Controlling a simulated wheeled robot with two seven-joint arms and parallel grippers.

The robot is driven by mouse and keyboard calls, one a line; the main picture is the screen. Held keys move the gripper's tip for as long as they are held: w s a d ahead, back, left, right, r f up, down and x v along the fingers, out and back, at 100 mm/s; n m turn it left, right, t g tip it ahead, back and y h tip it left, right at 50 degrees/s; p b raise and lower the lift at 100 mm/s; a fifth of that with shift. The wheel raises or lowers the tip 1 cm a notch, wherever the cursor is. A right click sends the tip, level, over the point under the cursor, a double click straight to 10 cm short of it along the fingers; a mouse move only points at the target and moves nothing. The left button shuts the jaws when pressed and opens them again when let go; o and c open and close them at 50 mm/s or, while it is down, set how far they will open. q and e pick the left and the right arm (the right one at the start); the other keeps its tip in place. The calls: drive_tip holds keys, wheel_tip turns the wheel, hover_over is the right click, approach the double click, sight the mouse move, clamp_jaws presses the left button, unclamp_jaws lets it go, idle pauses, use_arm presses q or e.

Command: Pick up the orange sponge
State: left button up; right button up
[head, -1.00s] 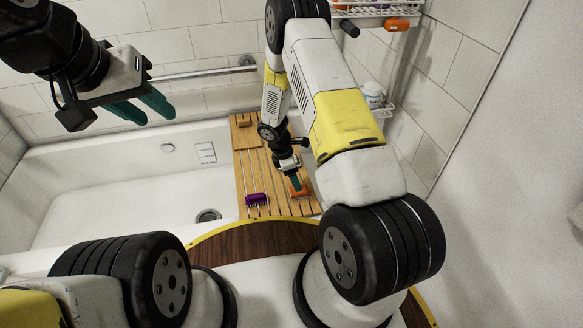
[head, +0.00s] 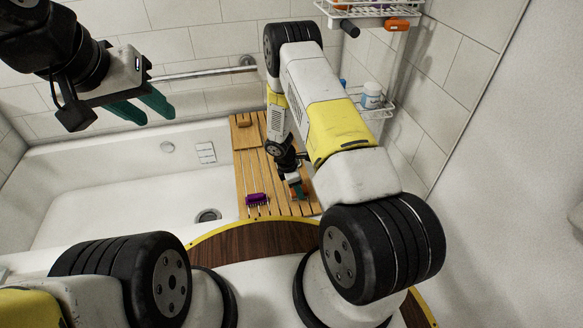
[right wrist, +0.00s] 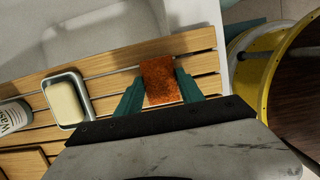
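The orange sponge (right wrist: 160,80) lies over the slats of the wooden bath board in the right wrist view. My right gripper (right wrist: 159,82) has its two green fingers on either side of the sponge, very close to its edges. I cannot tell whether they press on it. In the head view my right gripper (head: 298,190) is low over the board's near right part, with the sponge partly hidden by it. My left gripper (head: 142,106) is at the upper left, empty, with its green fingers apart.
The wooden bath board (head: 246,170) spans the white tub (head: 110,185). A purple brush (head: 258,199) lies left of my right gripper. A soap dish (right wrist: 80,80) with soap and a bottle (right wrist: 14,116) show in the right wrist view. A wire rack (head: 375,108) hangs on the wall.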

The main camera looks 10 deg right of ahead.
drive_tip(key=c, duration=0.3)
drive_tip(key=shift+r, duration=0.1)
wheel_tip(320, 180, up, 10)
drive_tip(key=shift+f, duration=0.1)
